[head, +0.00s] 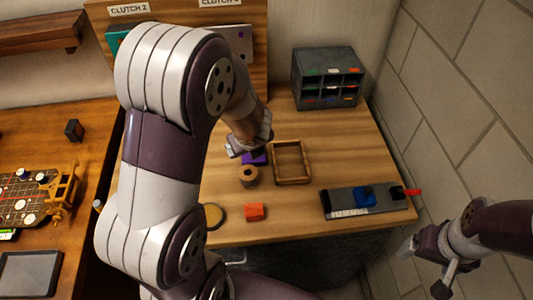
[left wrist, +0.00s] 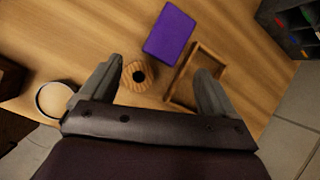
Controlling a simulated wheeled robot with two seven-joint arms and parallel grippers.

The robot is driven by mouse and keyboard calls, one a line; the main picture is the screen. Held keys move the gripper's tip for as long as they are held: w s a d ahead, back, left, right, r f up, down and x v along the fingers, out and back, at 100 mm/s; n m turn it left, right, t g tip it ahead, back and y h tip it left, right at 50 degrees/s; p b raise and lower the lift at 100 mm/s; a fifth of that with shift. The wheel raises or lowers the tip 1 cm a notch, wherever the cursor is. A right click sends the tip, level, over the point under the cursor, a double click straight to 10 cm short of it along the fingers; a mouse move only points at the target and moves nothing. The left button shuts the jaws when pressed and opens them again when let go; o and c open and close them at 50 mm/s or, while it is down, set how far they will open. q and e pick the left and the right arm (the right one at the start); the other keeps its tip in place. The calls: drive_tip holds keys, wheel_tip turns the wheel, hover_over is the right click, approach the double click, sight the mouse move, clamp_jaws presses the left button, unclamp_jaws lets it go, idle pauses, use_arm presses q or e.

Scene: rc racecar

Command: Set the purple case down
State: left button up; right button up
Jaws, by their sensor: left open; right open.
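The purple case (head: 255,159) lies flat on the wooden table, left of the wooden tray; in the head view my left gripper partly hides it. The left wrist view shows the whole purple top of the case (left wrist: 170,34), beyond my fingertips and not between them. My left gripper (head: 249,147) is open and empty above the table; its two spread fingers also show in the left wrist view (left wrist: 158,76). My right gripper (head: 421,268) is open and empty at the lower right, off the table's right side.
The empty wooden tray (head: 292,181) and a round wooden piece with a hole (head: 249,176) stand close to the case. A red block (head: 255,212) is near the front edge. A grey drawer unit (head: 327,78) stands at the back right, a grey fixture (head: 350,207) at the front right.

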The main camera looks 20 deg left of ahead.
use_arm(q)
drive_tip(key=w+a+f+m+b, duration=0.1)
drive_tip(key=w+f, duration=0.1)
drive_tip(key=f, duration=0.2)
drive_tip(key=w+a+f+m+b, duration=0.1)
drive_tip(key=w+f+m, duration=0.1)
drive_tip(key=w+f, duration=0.1)
drive_tip(key=w+a+f+m+b, duration=0.1)
drive_tip(key=w+f, duration=0.1)
drive_tip(key=f, duration=0.2)
drive_tip(key=shift+w+f+t+b, duration=0.15)
drive_tip(key=shift+f+t+b, duration=0.15)
drive_tip(key=shift+b, duration=0.05)
drive_tip(key=shift+w+a+f, duration=0.1)
drive_tip(key=shift+w, duration=0.05)
drive_tip(key=c, duration=0.9)
